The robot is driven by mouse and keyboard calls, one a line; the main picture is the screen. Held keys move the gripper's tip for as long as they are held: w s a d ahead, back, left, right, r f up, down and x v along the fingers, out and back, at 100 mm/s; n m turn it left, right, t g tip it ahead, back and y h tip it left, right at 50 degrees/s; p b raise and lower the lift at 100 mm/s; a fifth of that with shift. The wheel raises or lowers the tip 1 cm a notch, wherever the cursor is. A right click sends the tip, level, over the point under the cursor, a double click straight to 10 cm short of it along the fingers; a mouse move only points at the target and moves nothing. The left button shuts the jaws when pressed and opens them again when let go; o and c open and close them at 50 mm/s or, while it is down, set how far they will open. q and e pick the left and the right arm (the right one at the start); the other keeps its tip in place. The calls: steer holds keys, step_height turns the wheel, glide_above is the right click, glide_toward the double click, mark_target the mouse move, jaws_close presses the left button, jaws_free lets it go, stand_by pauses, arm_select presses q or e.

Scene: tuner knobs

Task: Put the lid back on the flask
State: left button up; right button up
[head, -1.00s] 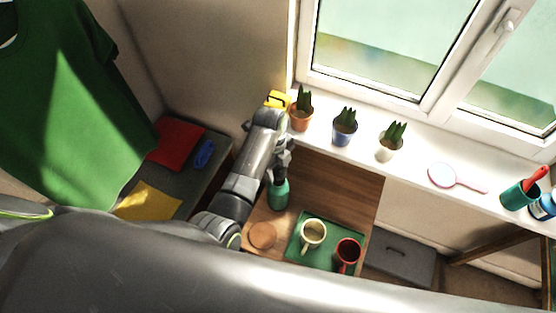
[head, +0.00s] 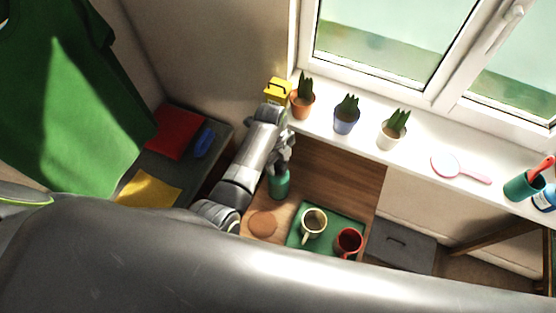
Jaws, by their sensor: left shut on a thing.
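The green flask (head: 279,185) stands upright on the wooden table, near the middle of the head view. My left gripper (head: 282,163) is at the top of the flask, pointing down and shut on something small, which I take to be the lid. The fingers and arm hide the lid and the flask's mouth, so I cannot tell whether the lid touches the flask. No lid shows elsewhere on the table. My right gripper is not in view.
A round brown coaster (head: 262,224) lies left of a green tray (head: 326,239) holding a cream mug (head: 313,222) and a red mug (head: 348,242). Potted plants, one in a blue pot (head: 346,124), line the sill behind. The wooden tabletop (head: 340,180) right of the flask is clear.

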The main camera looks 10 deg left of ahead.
arm_select(q)
steer(key=shift+r+p, duration=0.1)
steer(key=shift+p, duration=0.5)
stand_by(0.8)
steer(key=shift+f, duration=0.2)
stand_by(1.2)
steer(key=o, duration=1.6)
steer(key=shift+r, duration=3.5)
steer(key=shift+c, duration=0.4)
jaws_close()
